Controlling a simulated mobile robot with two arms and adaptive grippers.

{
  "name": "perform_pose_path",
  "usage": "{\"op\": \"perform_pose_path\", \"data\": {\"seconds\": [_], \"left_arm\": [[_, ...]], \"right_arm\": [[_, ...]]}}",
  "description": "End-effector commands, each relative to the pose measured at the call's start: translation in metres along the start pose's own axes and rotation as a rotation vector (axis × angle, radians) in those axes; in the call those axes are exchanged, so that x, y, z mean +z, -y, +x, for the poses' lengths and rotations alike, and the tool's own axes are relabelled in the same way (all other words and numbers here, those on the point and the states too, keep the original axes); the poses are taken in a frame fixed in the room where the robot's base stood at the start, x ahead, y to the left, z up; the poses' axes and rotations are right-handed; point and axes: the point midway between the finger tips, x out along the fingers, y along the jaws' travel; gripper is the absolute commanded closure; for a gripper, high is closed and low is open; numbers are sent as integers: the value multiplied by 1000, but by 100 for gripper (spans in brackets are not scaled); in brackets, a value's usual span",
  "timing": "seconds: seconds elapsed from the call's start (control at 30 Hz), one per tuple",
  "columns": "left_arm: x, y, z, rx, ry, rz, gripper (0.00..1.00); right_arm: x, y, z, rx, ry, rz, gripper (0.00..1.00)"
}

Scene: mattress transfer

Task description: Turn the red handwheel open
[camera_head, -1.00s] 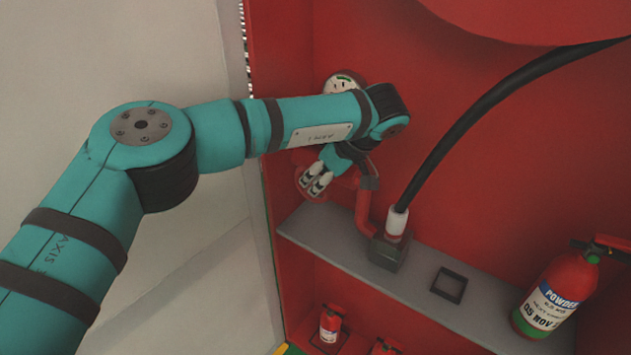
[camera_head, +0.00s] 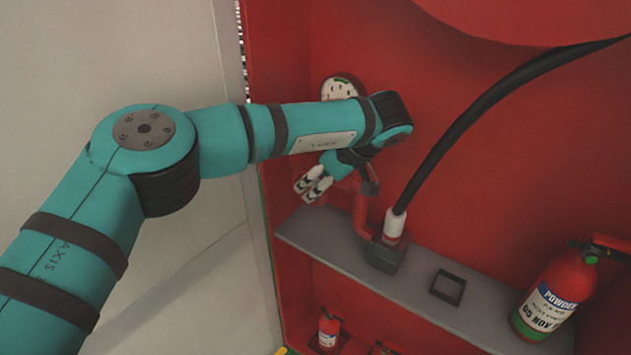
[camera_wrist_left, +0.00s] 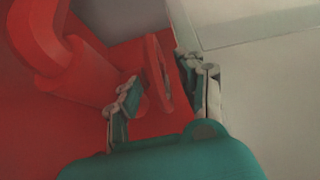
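The red handwheel (camera_wrist_left: 158,76) shows nearly edge-on in the left wrist view, beside a thick red pipe (camera_wrist_left: 85,75). My left gripper (camera_wrist_left: 163,88) is open, its fingers spread to either side of the wheel's rim. The left finger looks close to the rim; I cannot tell whether it touches. In the head view my left gripper (camera_head: 313,186) is in front of the red pipework above the grey shelf, and the wheel is mostly hidden behind the fingers and wrist. My right gripper is not in view.
A pressure gauge (camera_head: 343,88) sits above my left forearm. A black hose (camera_head: 475,115) rises from a white fitting (camera_head: 395,222). The grey shelf (camera_head: 415,290) carries a powder extinguisher (camera_head: 548,296); a smaller extinguisher (camera_head: 328,330) stands below. A pale panel (camera_head: 110,50) is at left.

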Motion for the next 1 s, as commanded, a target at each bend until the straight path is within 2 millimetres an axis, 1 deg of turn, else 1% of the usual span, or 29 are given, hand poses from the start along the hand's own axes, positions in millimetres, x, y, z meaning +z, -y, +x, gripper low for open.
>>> {"op": "perform_pose_path", "data": {"seconds": [0.07,0.17,0.4,0.5,0.6,0.7,0.9,0.93,1.0], "left_arm": [[0,0,-1,0,0,0,62],[0,0,-10,1,-1,0,62],[0,-1,-50,3,-1,0,62],[0,-1,-64,3,-1,-1,62],[0,-1,-72,1,0,-1,62],[0,0,-75,0,0,0,62],[0,0,-75,0,0,0,62],[0,0,-75,0,0,0,64],[1,0,-75,0,3,1,73]], "right_arm": [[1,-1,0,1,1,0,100],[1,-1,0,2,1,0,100],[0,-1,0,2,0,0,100],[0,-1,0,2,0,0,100],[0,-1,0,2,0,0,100],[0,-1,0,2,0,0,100],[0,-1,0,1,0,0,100],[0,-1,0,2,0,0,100],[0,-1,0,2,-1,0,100]]}}
